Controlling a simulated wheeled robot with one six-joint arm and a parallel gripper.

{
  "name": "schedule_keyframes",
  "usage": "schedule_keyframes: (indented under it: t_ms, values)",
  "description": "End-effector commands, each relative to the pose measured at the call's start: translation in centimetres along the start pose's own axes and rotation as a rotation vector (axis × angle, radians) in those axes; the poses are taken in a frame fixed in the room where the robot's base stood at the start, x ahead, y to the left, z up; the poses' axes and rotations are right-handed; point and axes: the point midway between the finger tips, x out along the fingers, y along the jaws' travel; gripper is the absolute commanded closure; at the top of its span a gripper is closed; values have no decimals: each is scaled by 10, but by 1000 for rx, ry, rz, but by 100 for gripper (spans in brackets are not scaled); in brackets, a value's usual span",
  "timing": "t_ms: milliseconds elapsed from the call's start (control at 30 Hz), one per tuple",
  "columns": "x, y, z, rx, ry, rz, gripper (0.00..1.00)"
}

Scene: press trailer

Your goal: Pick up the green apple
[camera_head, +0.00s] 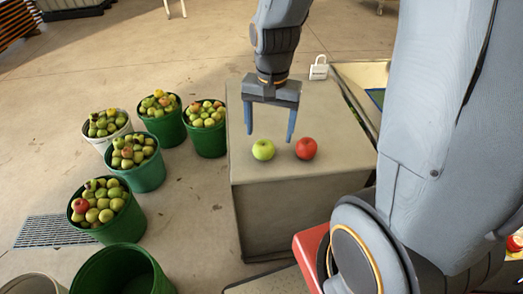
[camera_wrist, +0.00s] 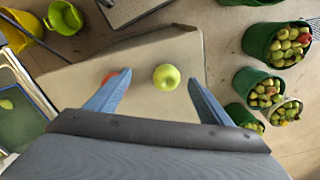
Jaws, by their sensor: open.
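The green apple (camera_head: 263,150) sits on top of a grey box-shaped stand (camera_head: 290,172), left of a red apple (camera_head: 306,148). My gripper (camera_head: 269,138) is open and empty, pointing down, with its fingers apart around the level of the apples in the head view. In the wrist view the green apple (camera_wrist: 166,77) shows beyond and between the open fingertips (camera_wrist: 158,80). The red apple (camera_wrist: 110,76) is partly hidden behind one finger there. I cannot tell the exact height of the fingertips above the stand.
Several green buckets full of apples (camera_head: 135,172) and a white one (camera_head: 105,139) stand on the floor to the left. A white padlock-shaped object (camera_head: 318,69) is at the stand's back. The stand's top around the apples is otherwise clear.

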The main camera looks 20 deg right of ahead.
Motion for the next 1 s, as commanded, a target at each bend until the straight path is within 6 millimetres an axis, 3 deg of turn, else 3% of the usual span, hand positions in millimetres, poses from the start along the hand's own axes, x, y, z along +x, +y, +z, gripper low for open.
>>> schedule_keyframes:
  t_ms: [100, 300, 767, 1000]
  values:
    - [24, -11, -19, 210, -20, 17, 26]
    - [41, -21, -33, 413, -34, 35, 26]
    - [75, -22, -33, 440, -37, 39, 26]
    - [102, -23, -35, 439, -37, 40, 26]
